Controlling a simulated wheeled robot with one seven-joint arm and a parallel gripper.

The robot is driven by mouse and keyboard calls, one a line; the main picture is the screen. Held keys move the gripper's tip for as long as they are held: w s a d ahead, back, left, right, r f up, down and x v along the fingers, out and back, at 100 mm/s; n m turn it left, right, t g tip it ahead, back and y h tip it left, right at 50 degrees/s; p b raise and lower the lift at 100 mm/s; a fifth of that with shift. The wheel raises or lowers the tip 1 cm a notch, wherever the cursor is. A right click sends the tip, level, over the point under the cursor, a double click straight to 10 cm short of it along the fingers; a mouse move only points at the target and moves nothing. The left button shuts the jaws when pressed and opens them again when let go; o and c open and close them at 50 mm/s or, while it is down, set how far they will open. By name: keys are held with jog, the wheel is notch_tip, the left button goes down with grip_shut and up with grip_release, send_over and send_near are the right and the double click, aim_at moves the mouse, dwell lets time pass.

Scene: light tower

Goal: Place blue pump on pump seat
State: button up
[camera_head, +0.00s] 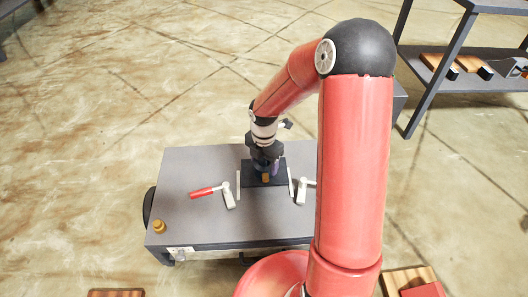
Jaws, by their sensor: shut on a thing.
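My gripper (266,163) points down over the dark square plate (250,181), which looks like the pump seat, on the grey table. It is shut on the blue pump (274,169), of which only a small bluish-purple part shows beneath the fingers. A small orange-brown part (265,178) shows just in front of it at the plate. The gripper and wrist hide most of the pump. I cannot tell whether the pump touches the plate or is held just above it.
A red-handled clamp (209,190) lies left of the plate, and another pale clamp (301,192) stands to its right. Thin upright strips flank the plate. A small yellow-brown knob (159,227) sits at the table's front left corner. A shelf rack (450,65) stands back right.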

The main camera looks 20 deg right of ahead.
aim_at(264, 174)
jog(key=shift+f+b, duration=0.65)
jog(key=shift+f, duration=2.5)
jog(key=shift+f, duration=0.1)
jog(key=o, duration=1.9)
jog(key=shift+c, duration=0.2)
